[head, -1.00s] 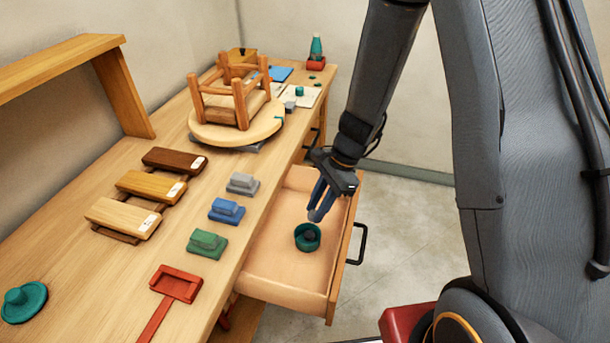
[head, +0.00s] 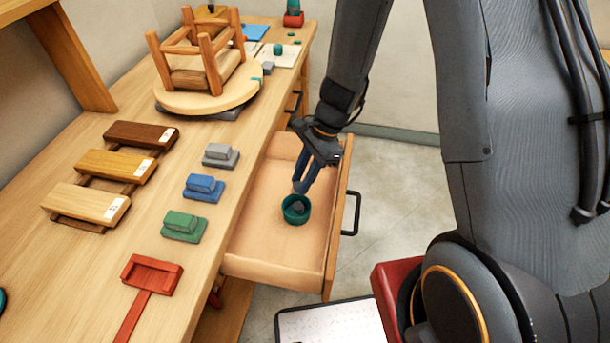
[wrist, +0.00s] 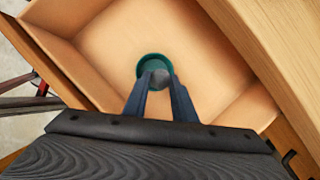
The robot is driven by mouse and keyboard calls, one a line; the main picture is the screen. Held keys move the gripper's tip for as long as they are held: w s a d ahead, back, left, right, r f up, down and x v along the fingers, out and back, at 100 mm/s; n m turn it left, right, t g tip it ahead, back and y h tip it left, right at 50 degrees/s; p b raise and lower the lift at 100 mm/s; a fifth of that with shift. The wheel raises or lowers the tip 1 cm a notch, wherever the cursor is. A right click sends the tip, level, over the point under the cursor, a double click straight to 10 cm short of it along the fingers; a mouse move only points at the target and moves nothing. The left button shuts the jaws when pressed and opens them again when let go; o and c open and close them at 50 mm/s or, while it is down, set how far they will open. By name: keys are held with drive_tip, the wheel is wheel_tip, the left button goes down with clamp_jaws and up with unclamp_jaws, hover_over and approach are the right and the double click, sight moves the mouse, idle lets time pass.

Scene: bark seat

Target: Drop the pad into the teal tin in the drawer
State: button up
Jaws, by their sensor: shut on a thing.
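The teal tin (head: 296,220) is a small, open round tin standing on the floor of the pulled-out drawer (head: 262,244). It also shows in the wrist view (wrist: 150,57), just beyond my fingertips. My gripper (head: 300,190) points down over the tin, its fingers close together and shut on the small grey pad. The pad (wrist: 161,78) shows between the fingertips in the wrist view, overlapping the tin's opening. In the head view a dark grey piece (head: 298,207) shows in the tin's mouth. I cannot tell how far the pad is above the tin's floor.
The drawer walls surround the tin, with clear floor inside. The bench carries grey (head: 221,156), blue (head: 203,188) and green (head: 183,226) blocks, a red scoop-like tool (head: 150,275), wooden blocks (head: 141,135) and an upturned stool (head: 205,75). A black handle (head: 352,214) sticks out from the drawer front.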

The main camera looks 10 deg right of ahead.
drive_tip(key=shift+f, duration=0.3)
drive_tip(key=o, duration=1.1)
drive_tip(key=shift+r, duration=0.1)
drive_tip(key=shift+w+d+r, duration=0.15)
drive_tip(key=shift+d+r, duration=0.1)
drive_tip(key=shift+r, duration=0.2)
drive_tip(key=v, duration=0.6)
drive_tip(key=shift+d+r+b, duration=0.2)
drive_tip(key=shift+r+b, duration=0.15)
drive_tip(key=shift+b, duration=0.05)
